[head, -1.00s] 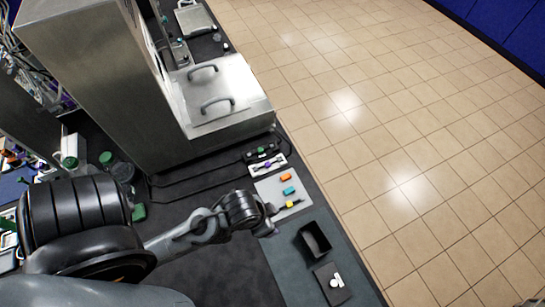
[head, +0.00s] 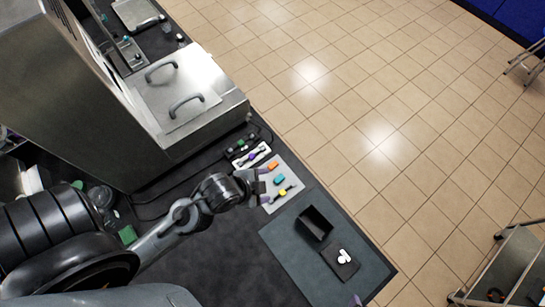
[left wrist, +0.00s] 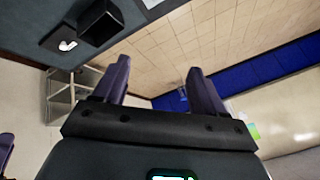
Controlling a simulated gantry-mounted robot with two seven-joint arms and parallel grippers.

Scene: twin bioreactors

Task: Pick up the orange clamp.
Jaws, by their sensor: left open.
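The orange clamp (head: 273,165) lies at the upper end of a light grey mat (head: 290,197) in the head view. A teal clamp (head: 279,179) and a yellow clamp (head: 283,192) lie below it in a row. My left gripper (head: 265,185) is open and empty at the mat's left edge, beside the clamps, with one finger close to the orange clamp. Its two spread fingers (left wrist: 158,72) show in the left wrist view with nothing between them; no clamp shows there. A small purple tip at the head view's bottom edge may be my right gripper (head: 357,300).
A black open box (head: 314,224) and a dark pad with white pieces (head: 341,262) stand right of the mat. A white holder (head: 251,156) lies beyond it. The steel cabinet (head: 180,95) rises behind. A cart (head: 510,265) stands at the right.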

